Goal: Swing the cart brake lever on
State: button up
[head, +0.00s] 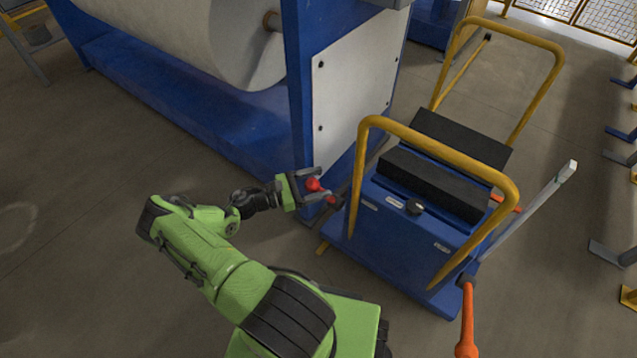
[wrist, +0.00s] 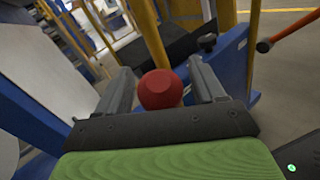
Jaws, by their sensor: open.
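The cart (head: 395,228) is blue with yellow tube handles and stands to the right of my gripper. A red round knob (head: 313,184) sits by my gripper's jaws; a second small red spot (head: 331,199) shows close by. My gripper (head: 322,186) is open at the cart's left side. In the wrist view, the red knob (wrist: 161,90) lies between the two spread fingers (wrist: 160,76); contact is unclear. The stem under the knob is hidden. An orange-handled lever (head: 468,325) stands at the cart's front right corner. Which handle is the brake lever is not marked legibly.
A blue roller stand (head: 300,90) with a large white film roll (head: 215,40) stands close behind my gripper. Black pads (head: 432,183) lie on the cart. A grey bar (head: 530,205) slants out at the right. The floor at left is clear.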

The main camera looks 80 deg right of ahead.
jog(key=shift+s+d, duration=0.2)
jog(key=shift+s, duration=0.1)
jog(key=shift+c, duration=0.4)
grip_shut()
jog(key=shift+w+a+f, duration=0.1)
